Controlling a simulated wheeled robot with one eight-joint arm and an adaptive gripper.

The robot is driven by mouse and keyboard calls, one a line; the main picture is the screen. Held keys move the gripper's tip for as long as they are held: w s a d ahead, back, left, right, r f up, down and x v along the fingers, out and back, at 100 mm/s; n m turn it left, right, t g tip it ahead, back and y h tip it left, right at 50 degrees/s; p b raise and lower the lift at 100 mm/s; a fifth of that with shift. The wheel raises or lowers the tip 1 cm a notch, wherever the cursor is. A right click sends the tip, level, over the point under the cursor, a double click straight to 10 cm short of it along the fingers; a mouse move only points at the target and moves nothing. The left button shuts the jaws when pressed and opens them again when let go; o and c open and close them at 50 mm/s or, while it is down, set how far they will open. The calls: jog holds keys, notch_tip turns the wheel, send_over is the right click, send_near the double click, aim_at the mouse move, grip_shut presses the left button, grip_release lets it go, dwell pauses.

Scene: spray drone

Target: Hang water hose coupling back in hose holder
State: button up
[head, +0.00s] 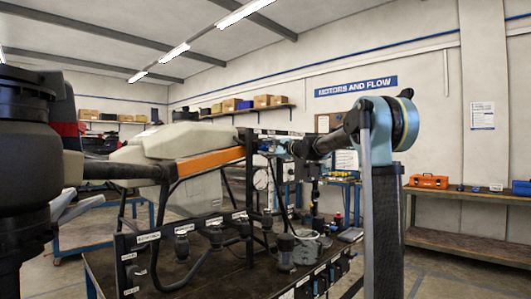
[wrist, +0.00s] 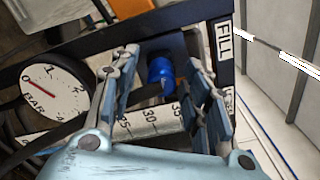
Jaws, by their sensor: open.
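My gripper (wrist: 160,85) is open in the wrist view, with one finger on each side of a short blue cylindrical piece (wrist: 160,74). The blue piece sits in front of a dark frame, near a FILL label (wrist: 223,41). I cannot tell whether it is the water hose coupling or a fitting, or whether the fingers touch it. In the head view my gripper (head: 279,147) is small and partly hidden at the dark upright frame beside the drone's orange arm. I cannot clearly make out the hose holder.
A round pressure gauge (wrist: 55,95) is close left of my gripper, and a numbered scale (wrist: 150,122) lies behind the fingers. The drone (head: 150,150) fills the left of the head view. A dark bench (head: 190,270) with labelled fittings and hoses stands below my arm.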

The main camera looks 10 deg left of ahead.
aim_at(268, 148)
dwell(0.8)
grip_shut()
jog(key=shift+d, duration=0.1)
jog(key=shift+v, duration=2.95)
